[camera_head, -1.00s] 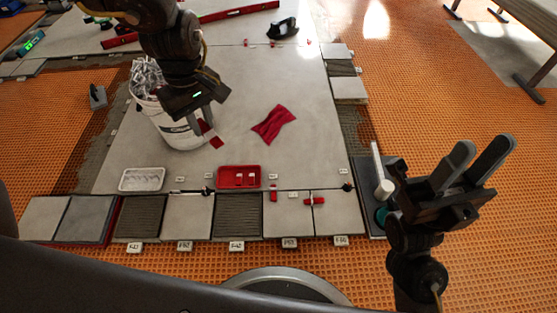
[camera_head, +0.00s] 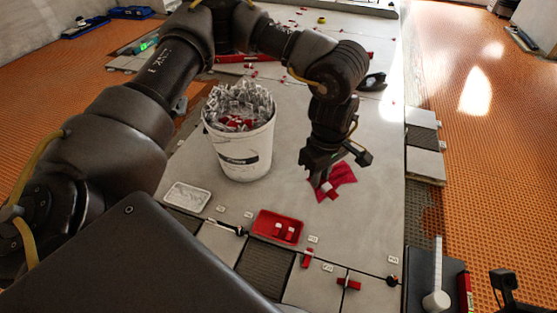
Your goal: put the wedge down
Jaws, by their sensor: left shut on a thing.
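My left gripper (camera_head: 320,180) points down over the red cloth (camera_head: 345,174) on the pale tiled floor. It is shut on a small red wedge (camera_head: 328,191), which is hard to tell apart from the cloth behind it. I cannot tell whether the wedge touches the cloth. My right gripper (camera_head: 505,284) shows only in part at the bottom right corner, and its jaws cannot be made out.
A white bucket (camera_head: 243,155) full of clips and red pieces stands left of my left gripper. A red tray (camera_head: 277,227) and a white tray (camera_head: 187,196) lie nearer. Red wedges sit in the near tile joints (camera_head: 349,284). Bare tile lies right of the cloth.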

